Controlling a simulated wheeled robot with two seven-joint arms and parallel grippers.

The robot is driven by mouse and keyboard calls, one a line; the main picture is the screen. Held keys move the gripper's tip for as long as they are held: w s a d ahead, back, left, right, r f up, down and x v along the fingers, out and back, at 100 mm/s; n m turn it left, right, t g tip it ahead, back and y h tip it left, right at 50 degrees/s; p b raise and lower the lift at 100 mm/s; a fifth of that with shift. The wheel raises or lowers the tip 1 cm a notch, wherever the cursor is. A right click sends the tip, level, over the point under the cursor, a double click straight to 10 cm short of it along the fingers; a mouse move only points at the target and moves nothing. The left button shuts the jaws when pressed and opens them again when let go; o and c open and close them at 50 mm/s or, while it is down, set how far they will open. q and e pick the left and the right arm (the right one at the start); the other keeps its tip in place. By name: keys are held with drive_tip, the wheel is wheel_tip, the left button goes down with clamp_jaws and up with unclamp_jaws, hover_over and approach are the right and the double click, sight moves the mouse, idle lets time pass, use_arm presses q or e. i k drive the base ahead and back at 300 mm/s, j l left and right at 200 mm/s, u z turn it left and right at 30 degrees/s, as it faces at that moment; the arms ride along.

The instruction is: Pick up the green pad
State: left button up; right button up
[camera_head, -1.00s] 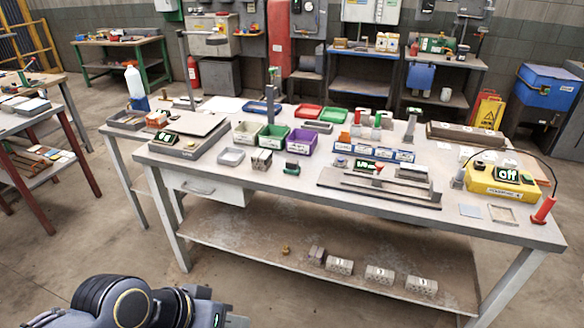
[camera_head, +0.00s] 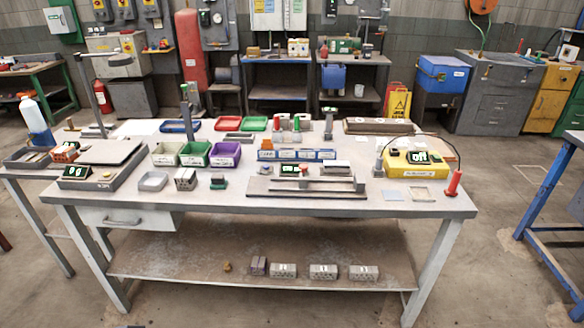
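A small dark piece with a green part (camera_head: 218,181) sits on the grey workbench (camera_head: 330,204) near its front edge, left of the middle. It is the small green item that best fits the green pad, but it is too small to tell its exact shape. It stands just right of a small grey hollow brick (camera_head: 186,179) and in front of the purple bin (camera_head: 225,156). Nothing covers it. Neither of my grippers is in view.
A scale (camera_head: 100,167) stands left, a measuring fixture (camera_head: 305,188) right of the green piece, and a yellow device (camera_head: 416,164) farther right. Green (camera_head: 195,154) and white bins stand behind. Several bricks (camera_head: 323,271) lie on the lower shelf. Floor in front is clear.

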sight(218, 181)
drive_tip(key=i+l, duration=0.1)
drive_tip(key=i, duration=0.35)
drive_tip(key=i+l+u, duration=0.1)
drive_tip(key=i, duration=0.3)
drive_tip(key=i+l, duration=0.15)
drive_tip(key=i, duration=0.25)
